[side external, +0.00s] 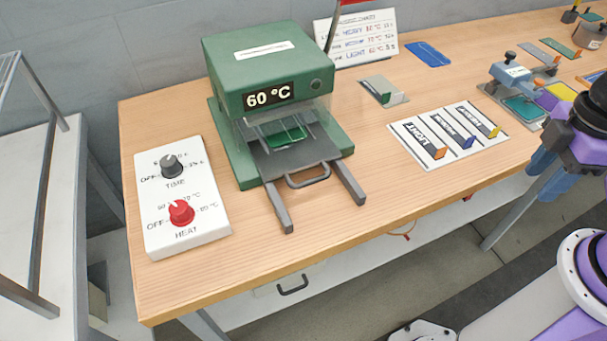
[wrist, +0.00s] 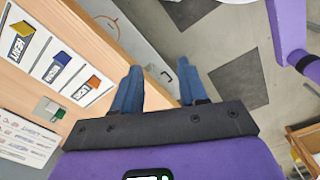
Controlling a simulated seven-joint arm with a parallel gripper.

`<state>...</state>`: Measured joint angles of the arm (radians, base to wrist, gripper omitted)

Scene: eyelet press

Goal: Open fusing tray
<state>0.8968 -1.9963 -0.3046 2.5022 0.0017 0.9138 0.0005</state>
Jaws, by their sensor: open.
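The green press (side external: 262,70) stands on the wooden bench with its display reading 60 °C. The dark grey fusing tray (side external: 312,153) is at the press's front opening, between two rails that stick out towards the bench's front edge. Its grey bar handle (side external: 308,180) faces front. A green piece (side external: 284,134) shows behind the clear front; how far the tray is inside cannot be told. My gripper (side external: 546,168) is at the far right by the bench edge, well away from the handle. In the wrist view my gripper (wrist: 160,82) has its blue fingers apart, with nothing between them.
A white control box (side external: 181,199) with a grey time knob and a red heat knob stands left of the press. A labelled card board (side external: 462,133) lies to its right, beside a small grey-green block (side external: 383,91). A blue clamp device (side external: 513,77) stands farther right. Bench before the rails is clear.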

